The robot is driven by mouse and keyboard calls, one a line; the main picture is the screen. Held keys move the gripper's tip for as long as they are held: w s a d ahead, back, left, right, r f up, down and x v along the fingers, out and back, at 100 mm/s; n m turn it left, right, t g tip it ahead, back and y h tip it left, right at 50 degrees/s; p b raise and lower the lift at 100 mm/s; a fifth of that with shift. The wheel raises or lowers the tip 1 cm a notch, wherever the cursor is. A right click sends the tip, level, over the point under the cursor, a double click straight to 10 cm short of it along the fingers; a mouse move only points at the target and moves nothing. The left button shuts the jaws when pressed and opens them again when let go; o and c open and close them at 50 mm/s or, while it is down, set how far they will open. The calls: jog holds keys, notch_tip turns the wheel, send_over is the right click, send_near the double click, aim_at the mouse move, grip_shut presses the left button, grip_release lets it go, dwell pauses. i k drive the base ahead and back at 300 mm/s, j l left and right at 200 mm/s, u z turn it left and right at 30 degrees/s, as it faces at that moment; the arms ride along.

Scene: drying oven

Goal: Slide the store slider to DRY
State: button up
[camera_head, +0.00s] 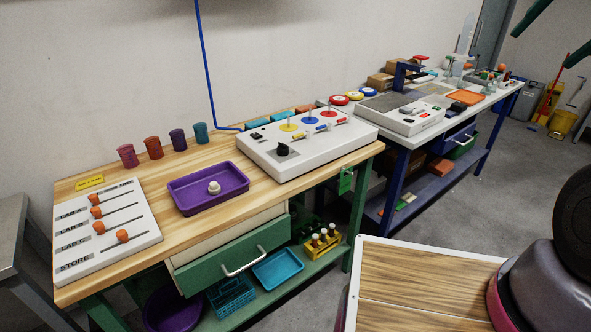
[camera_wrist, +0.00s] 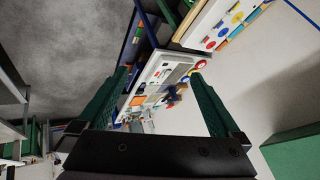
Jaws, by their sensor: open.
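The white slider panel (camera_head: 130,243) lies at the left end of the wooden bench, with rows labelled LAB A, LAB B, LAB C and STORE. The store slider (camera_head: 122,236) is the orange knob in the nearest row, partway along its slot. The other three orange knobs (camera_head: 96,212) sit further left, near the label ends of their slots. The small words at the panel's top are too blurred to read. My gripper (camera_wrist: 160,73) has green fingers spread apart with nothing between them. In the head view, green fingers show at the upper right, far from the panel.
A purple tray (camera_head: 178,203) with a white knob-like piece stands right of the panel. Several coloured cups (camera_head: 154,148) line the back. A white control box (camera_head: 350,140) is further right. A wood-topped surface (camera_head: 400,305) is at the front right. The space above the panel is clear.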

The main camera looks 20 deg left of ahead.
aim_at(122, 235)
jog(key=u, duration=2.3)
